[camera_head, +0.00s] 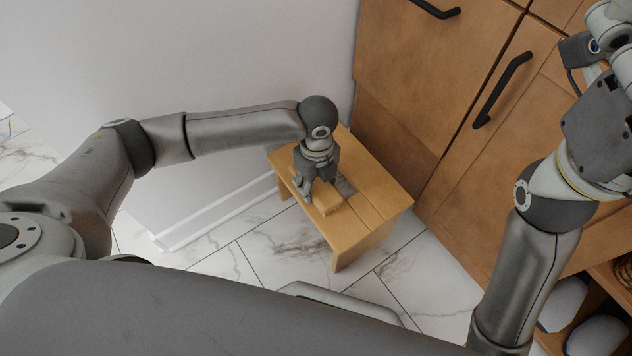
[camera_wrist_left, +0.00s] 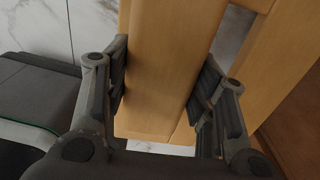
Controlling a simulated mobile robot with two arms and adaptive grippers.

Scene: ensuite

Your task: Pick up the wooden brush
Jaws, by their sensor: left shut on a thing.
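The wooden brush (camera_head: 326,199) is a light wooden block over the top of a small wooden stool (camera_head: 371,203) in the head view. My left gripper (camera_head: 317,188) comes down on it from above and is shut on it. In the left wrist view the brush (camera_wrist_left: 168,55) runs between the two fingers of the left gripper (camera_wrist_left: 165,90), one finger against each side. Its bristles are hidden. I cannot tell whether it still touches the stool. My right arm is at the right edge of the head view, and the state of its gripper does not show clearly.
A wooden cabinet (camera_head: 400,85) with black handles stands behind and right of the stool. A white wall (camera_head: 230,60) rises behind the left arm. White shoe-like items (camera_head: 564,303) sit on a low shelf at lower right. Marble floor (camera_head: 290,250) is clear in front.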

